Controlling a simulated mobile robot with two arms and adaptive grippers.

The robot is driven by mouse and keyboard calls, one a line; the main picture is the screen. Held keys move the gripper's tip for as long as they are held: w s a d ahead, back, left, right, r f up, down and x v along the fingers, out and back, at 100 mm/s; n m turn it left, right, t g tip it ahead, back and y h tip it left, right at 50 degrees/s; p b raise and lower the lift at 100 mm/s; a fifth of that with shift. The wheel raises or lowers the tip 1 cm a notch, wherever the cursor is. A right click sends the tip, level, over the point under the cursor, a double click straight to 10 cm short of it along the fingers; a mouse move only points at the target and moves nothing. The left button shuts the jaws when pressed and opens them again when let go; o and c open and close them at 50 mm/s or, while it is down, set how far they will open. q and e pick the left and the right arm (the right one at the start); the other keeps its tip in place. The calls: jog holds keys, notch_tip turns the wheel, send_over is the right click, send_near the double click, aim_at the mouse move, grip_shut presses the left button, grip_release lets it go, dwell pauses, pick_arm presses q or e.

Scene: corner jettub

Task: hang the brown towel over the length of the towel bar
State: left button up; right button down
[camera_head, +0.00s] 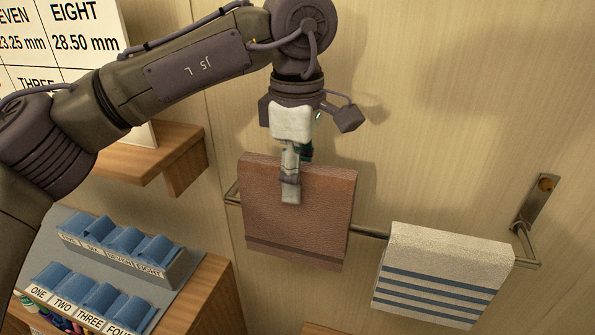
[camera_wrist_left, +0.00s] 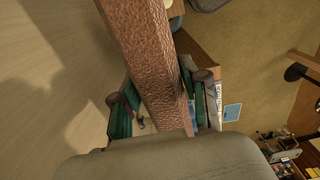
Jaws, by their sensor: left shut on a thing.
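The brown towel (camera_head: 300,222) hangs folded in front of the left part of the metal towel bar (camera_head: 370,233). Its top edge is above the line of the bar, and the bar shows on both sides of it. Whether the towel is around the bar or only in front of it is hidden. My left gripper (camera_head: 291,188) comes from above and is shut on the towel's top edge. In the left wrist view the towel (camera_wrist_left: 150,55) runs as a thick band between the fingers (camera_wrist_left: 165,110). My right gripper is not in view.
A white towel with blue stripes (camera_head: 440,265) hangs over the right part of the bar. The bar's right bracket (camera_head: 535,205) is on the wooden wall. At left are a wooden shelf (camera_head: 150,158) and a labelled rack with blue holders (camera_head: 125,243).

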aim_at(298, 214)
pick_arm(q)
jog(key=shift+f+b, duration=2.45)
jog(key=shift+f, duration=1.15)
jog(key=o, duration=0.9)
jog(key=shift+o, duration=0.2)
